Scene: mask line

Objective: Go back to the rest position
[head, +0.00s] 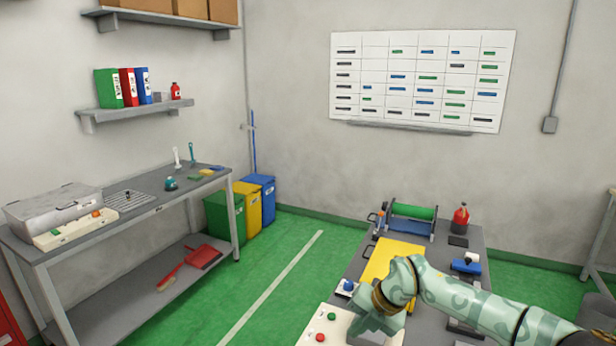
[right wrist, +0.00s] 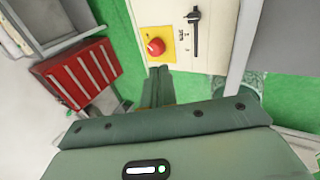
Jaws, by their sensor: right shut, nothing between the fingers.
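My right gripper (head: 375,325) is low in the right half of the head view, by a pale control box with a green and a red button (head: 327,325). In the right wrist view my right gripper (right wrist: 158,72) has its fingers together with nothing between them. They point toward a cream panel (right wrist: 180,20) with a red knob on a yellow plate (right wrist: 155,46). I cannot tell whether the fingertips touch the panel. My left gripper is not in view.
The green floor (head: 285,265) between is clear.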

